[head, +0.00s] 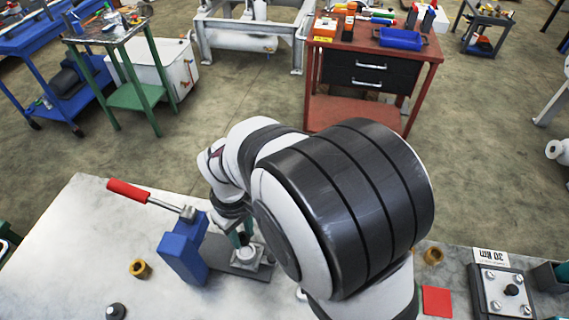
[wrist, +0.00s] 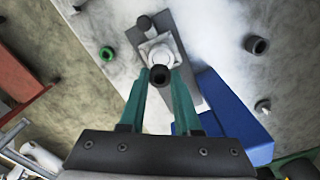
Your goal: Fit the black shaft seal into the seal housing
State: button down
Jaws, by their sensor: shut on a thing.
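My gripper (wrist: 160,76) has teal fingers and is shut on the black shaft seal (wrist: 160,73), a small dark ring held at the fingertips. The seal housing (wrist: 163,48) is a pale, squarish block with a round top on a grey base plate. In the wrist view the seal overlaps the housing's near edge; the gap between them is hard to judge. In the head view the housing (head: 247,256) sits just below my gripper (head: 242,236), and my arm hides part of this area. The seal is mostly hidden there between the fingers.
A blue press (head: 182,250) with a red-handled lever (head: 128,190) stands close left of the housing. Brass-coloured rings (head: 140,268), a dark part (head: 116,311) and a red square (head: 437,301) lie on the bench. A bolted plate fixture (head: 500,292) is at right.

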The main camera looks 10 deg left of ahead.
jog(key=shift+s, duration=0.1)
jog(key=shift+f, duration=2.35)
jog(key=shift+f, duration=0.2)
jog(key=c, duration=0.5)
grip_release()
jog(key=shift+r, duration=0.15)
jog(key=shift+r, duration=2.9)
